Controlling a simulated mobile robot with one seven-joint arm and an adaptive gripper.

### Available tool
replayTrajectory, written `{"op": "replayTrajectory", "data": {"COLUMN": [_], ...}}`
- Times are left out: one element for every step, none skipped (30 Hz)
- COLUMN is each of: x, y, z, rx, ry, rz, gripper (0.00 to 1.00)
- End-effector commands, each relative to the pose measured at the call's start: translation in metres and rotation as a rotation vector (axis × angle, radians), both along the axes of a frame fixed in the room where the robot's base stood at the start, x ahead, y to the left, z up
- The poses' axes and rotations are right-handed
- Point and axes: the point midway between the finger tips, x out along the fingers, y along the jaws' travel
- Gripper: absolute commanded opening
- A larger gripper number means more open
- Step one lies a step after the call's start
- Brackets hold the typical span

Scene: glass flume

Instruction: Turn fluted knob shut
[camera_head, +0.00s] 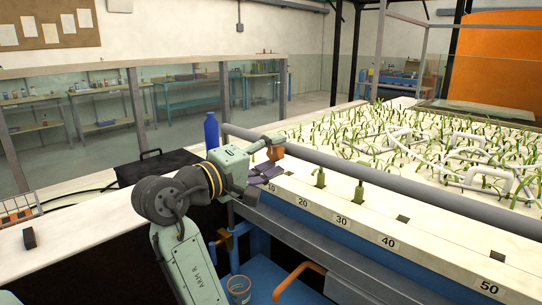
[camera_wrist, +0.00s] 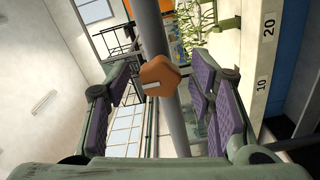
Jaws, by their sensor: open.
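An orange knob (camera_wrist: 160,82) with flat-sided edges and a pale bar mark on its face shows in the wrist view, in front of a grey rail. In the head view the orange knob (camera_head: 276,153) is by the rail's near end, at the flume's corner. My gripper (camera_head: 264,168) is close to it. In the wrist view my gripper (camera_wrist: 160,105) is open, its purple-padded fingers to either side of the knob's outline. The fingers do not appear to touch it. I cannot tell how far the knob is turned.
A blue bottle (camera_head: 211,131) stands behind my wrist. The grey rail (camera_head: 390,190) runs along the flume's edge above numbered marks. Green plants and white pipes (camera_head: 490,176) fill the bed. An orange pipe (camera_head: 300,280) and a bucket (camera_head: 239,289) are below.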

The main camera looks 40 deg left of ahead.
Motion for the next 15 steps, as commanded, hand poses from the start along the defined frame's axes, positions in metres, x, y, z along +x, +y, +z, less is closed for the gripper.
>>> {"op": "replayTrajectory", "data": {"x": [0.0,-0.001,-0.002,-0.004,-0.007,-0.012,-0.017,-0.022,-0.029,-0.036,-0.043,-0.052,-0.058,-0.065,-0.073], "y": [0.0,0.0,0.0,0.001,0.001,0.002,0.002,0.003,0.003,0.004,0.005,0.005,0.006,0.006,0.007], "z": [0.0,0.0,0.0,0.0,0.0,0.0,0.0,0.0,0.0,0.0,0.0,0.0,0.0,0.0,0.0], "rx": [0.0,0.0,0.0,0.0,0.0,0.0,0.0,0.0,0.0,0.0,0.001,0.002,0.001,0.001,0.001], "ry": [0.0,0.0,0.0,0.0,0.0,-0.001,-0.001,-0.001,-0.001,-0.001,-0.002,-0.001,-0.002,-0.002,-0.001], "rz": [0.0,0.0,0.0,0.001,0.001,0.003,0.004,0.004,0.003,0.004,0.005,0.004,0.005,0.004,0.004], "gripper": [0.49,0.49,0.49,0.49,0.49,0.49,0.49,0.49,0.49,0.49,0.49,0.49,0.49,0.49,0.49]}}
